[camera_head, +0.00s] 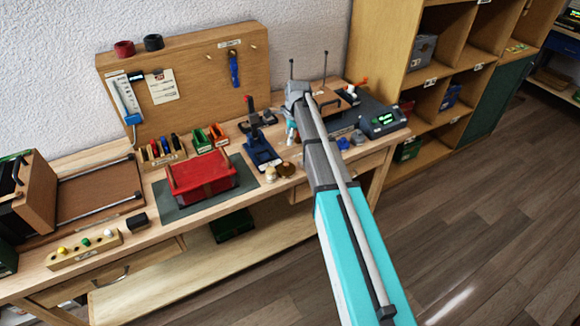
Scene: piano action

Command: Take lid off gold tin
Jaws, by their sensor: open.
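A small round gold tin (286,170) stands on the workbench, right of the red box and in front of the blue stand. A small pale, rounded thing with a gold tone (270,174) sits close at its left. I cannot tell from this view whether the lid is on the tin. My arm reaches in from the lower right across the bench. My gripper (291,138) is small and partly hidden by my arm, above the bench behind the tin. It is open, and I see nothing held in it.
The red box (205,178) stands on a dark green mat left of the tin. A blue stand (261,151) rises just behind the tin. A grey device with a green display (383,120) is at the right. Bare wood lies along the front edge.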

